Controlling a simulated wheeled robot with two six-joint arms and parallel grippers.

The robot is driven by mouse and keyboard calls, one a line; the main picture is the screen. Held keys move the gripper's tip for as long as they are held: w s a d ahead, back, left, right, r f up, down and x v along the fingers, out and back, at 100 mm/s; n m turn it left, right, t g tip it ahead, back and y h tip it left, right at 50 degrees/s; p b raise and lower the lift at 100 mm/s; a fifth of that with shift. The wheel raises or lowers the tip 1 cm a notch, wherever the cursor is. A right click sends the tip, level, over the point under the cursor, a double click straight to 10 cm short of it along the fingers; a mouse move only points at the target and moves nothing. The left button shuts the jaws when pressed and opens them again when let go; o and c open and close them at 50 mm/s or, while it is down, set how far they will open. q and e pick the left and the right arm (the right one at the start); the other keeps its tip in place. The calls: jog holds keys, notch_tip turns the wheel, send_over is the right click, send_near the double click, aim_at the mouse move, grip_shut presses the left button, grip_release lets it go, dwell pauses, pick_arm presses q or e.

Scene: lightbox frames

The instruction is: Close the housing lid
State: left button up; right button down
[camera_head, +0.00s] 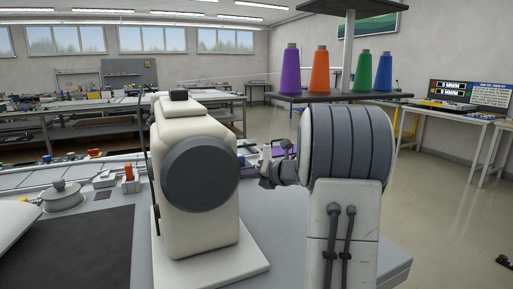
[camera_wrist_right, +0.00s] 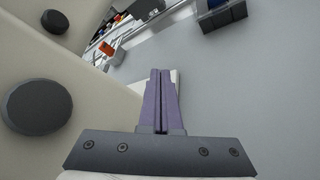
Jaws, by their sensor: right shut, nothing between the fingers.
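A cream machine housing (camera_head: 200,225) with a big grey round wheel (camera_head: 200,174) stands upright on a pale base plate. A cream block with a small black piece on top (camera_head: 179,95) caps it; I cannot tell whether this is the lid, or how far a lid is open. In the right wrist view, cream housing surfaces (camera_wrist_right: 75,75) with dark round knobs (camera_wrist_right: 38,107) fill the left side. My right gripper (camera_wrist_right: 160,75) is shut and empty, its purple fingers together beside the housing. In the head view, my right arm hides part of it. My left gripper is out of view.
Purple (camera_head: 291,70), orange (camera_head: 320,70), green (camera_head: 364,71) and blue (camera_head: 383,72) thread cones stand on a dark rack (camera_head: 340,98) behind my right arm. A dark mat (camera_head: 80,250) and a round lidded pot (camera_head: 62,196) are at left. Benches stand further back.

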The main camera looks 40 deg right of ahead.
jog(key=m+t+p, duration=0.2)
jog(key=m+t, duration=0.1)
jog(key=m, duration=0.3)
jog(key=m+t+h+p, duration=0.2)
jog(key=m+t+h, duration=0.1)
jog(key=m+h, duration=0.5)
send_near(250, 145)
pick_arm(q)
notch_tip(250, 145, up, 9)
jog(key=p, duration=0.4)
pick_arm(e)
jog(key=x, duration=0.6)
jog(key=shift+w, duration=0.4)
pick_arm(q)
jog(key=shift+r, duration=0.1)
pick_arm(e)
jog(key=shift+d, duration=0.25)
